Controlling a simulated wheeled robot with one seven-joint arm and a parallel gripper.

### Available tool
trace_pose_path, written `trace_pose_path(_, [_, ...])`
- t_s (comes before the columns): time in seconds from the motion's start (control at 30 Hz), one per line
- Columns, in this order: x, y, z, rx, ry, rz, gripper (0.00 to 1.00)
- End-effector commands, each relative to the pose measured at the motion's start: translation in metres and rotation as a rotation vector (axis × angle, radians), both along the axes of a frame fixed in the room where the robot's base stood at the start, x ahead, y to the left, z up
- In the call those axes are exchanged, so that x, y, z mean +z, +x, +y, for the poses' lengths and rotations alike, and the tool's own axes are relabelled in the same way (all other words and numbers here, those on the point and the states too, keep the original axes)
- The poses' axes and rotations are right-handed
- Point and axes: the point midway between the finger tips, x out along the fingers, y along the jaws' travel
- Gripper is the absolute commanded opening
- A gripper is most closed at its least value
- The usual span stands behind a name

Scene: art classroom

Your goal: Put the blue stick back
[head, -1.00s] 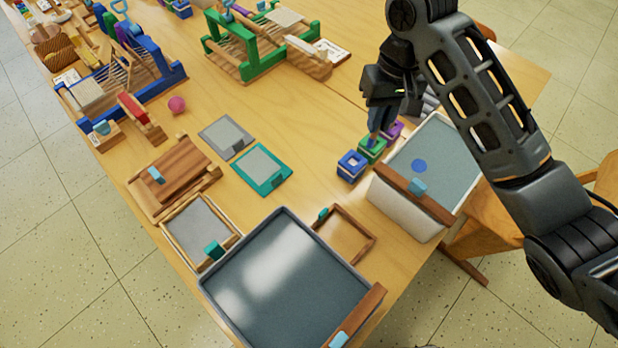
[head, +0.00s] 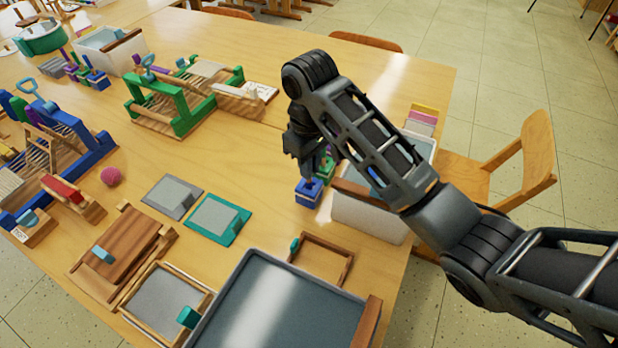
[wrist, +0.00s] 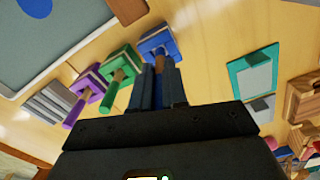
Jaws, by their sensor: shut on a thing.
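My gripper (wrist: 160,85) is shut on the blue stick (wrist: 158,90), which shows between the two fingers in the wrist view. The stick's brown end points at the blue block (wrist: 158,41). I cannot tell whether this end is in the block or just above it. In the head view my gripper (head: 312,172) is pointing down right over the blue block (head: 308,194), and its fingers hide most of the stick. The green block (wrist: 120,64) with its green stick and the purple block (wrist: 92,83) with its purple stick stand alongside in a row.
A white bin (head: 365,218) with a wooden bar stands close on the right of the blocks. A teal-framed plate (head: 217,220) and a grey plate (head: 172,197) lie to the left. A small wooden frame (head: 322,260) lies in front. Bare tabletop lies left of the blue block.

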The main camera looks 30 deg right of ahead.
Motion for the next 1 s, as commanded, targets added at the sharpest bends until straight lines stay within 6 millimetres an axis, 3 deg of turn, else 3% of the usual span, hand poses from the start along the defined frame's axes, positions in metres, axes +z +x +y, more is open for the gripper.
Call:
trace_pose_path(0.23, [-0.031, -0.001, 0.0, -0.001, 0.0, 0.003, 0.0])
trace_pose_path(0.63, [-0.037, -0.001, 0.001, 0.001, 0.001, 0.001, 0.0])
trace_pose_path(0.67, [-0.036, 0.0, 0.001, 0.001, 0.001, 0.0, 0.16])
trace_pose_path(0.7, [-0.036, 0.0, 0.001, 0.001, 0.001, 0.0, 0.2])
trace_pose_path(0.9, [-0.036, -0.001, 0.001, 0.001, 0.001, 0.001, 0.39])
trace_pose_path(1.0, [-0.036, -0.001, 0.001, 0.001, 0.001, 0.001, 0.39])
